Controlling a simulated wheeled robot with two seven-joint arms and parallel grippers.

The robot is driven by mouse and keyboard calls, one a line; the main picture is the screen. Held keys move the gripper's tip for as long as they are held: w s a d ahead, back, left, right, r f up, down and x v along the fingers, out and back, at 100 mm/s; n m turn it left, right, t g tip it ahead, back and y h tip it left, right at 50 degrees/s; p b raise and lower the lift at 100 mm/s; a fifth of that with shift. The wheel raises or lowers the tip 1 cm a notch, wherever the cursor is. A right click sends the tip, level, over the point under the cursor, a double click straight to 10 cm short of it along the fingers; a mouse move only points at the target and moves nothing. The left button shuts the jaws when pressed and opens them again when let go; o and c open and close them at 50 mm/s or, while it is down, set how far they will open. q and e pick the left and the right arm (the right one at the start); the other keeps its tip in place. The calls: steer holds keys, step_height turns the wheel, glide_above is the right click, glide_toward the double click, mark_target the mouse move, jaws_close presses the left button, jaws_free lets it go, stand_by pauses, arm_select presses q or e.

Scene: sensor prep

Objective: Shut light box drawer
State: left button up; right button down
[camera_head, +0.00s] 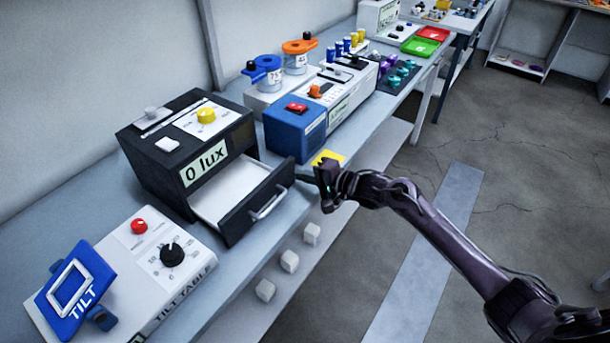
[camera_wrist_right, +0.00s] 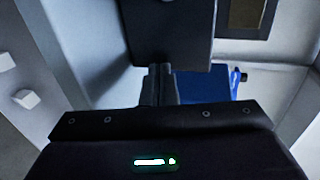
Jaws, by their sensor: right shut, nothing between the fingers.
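The black light box (camera_head: 160,165) stands on the bench with a "0 lux" label on its front. Its drawer (camera_head: 228,196) is pulled out, showing a white, empty-looking inside. The black drawer front carries a silver bar handle (camera_head: 268,204). My right gripper (camera_head: 304,178) is shut and empty, at the right end of the drawer front; I cannot tell if it touches. In the right wrist view, its closed fingers (camera_wrist_right: 159,84) point at a dark panel (camera_wrist_right: 166,35), which looks like the drawer front. My left gripper is not in view.
A tilt table (camera_head: 150,262) stands in front of the light box. A blue box (camera_head: 295,132) with a red switch and a yellow pad (camera_head: 327,158) lie beyond the drawer. Several white cubes (camera_head: 289,261) are on the lower shelf. Open floor lies right of the bench.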

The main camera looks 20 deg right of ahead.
steer(key=w+a+b, duration=0.1)
steer(key=w+a, duration=0.1)
steer(key=w, duration=0.1)
steer(key=w+a+b, duration=0.1)
steer(key=w+a, duration=0.1)
steer(key=w, duration=0.1)
steer(key=w+a+b, duration=0.1)
steer(key=w+a, duration=0.2)
steer(key=shift+a+f, duration=0.1)
steer(key=shift+f, duration=0.05)
steer(key=shift+r, duration=0.3)
steer(key=shift+r, duration=0.1)
